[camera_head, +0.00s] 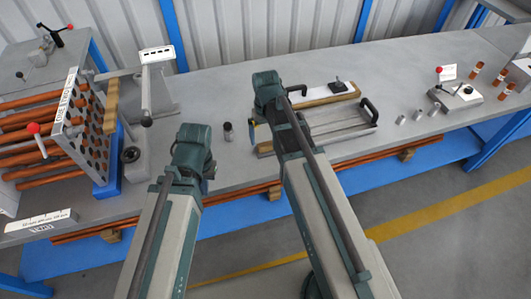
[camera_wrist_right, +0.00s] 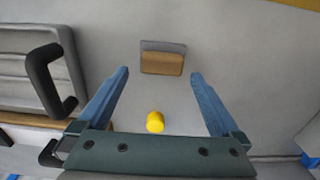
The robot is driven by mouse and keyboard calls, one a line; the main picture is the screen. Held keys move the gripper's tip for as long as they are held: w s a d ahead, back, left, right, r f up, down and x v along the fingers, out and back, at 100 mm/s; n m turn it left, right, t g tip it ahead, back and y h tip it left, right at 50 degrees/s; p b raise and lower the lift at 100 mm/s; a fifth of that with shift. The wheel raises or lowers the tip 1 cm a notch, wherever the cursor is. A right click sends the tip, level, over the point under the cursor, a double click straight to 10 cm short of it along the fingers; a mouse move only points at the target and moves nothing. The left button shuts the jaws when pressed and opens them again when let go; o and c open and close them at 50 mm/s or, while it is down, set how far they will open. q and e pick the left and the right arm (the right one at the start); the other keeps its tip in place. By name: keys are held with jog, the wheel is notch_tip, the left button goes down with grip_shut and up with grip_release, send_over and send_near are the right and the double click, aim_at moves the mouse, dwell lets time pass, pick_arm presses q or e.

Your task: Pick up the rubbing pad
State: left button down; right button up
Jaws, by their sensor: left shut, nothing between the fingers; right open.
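The rubbing pad appears to be the small block with a grey upper part and a tan lower part (camera_wrist_right: 162,58) in the right wrist view. It lies on the grey bench, in the gap between the fingertips as seen in that view, and nothing grips it. I cannot pick it out in the head view. My right gripper (camera_wrist_right: 160,74) is open, with its blue fingers on either side of empty space. In the head view its arm reaches over the bench. My left gripper (camera_head: 210,171) is shut and empty near the bench's front; its fingers are mostly hidden.
A yellow cylinder (camera_wrist_right: 155,122) shows below the pad. A metal tray with black handles (camera_head: 335,125) is beside the right arm. A small dark bottle (camera_head: 228,131) stands between the arms. A tube rack (camera_head: 85,125) is left. Small metal cylinders (camera_head: 417,115) lie right.

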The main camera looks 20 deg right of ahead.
aim_at(265, 144)
jog(key=f+b, duration=0.5)
jog(key=shift+s+a+f, duration=0.15)
jog(key=shift+s, duration=0.1)
jog(key=c, duration=1.1)
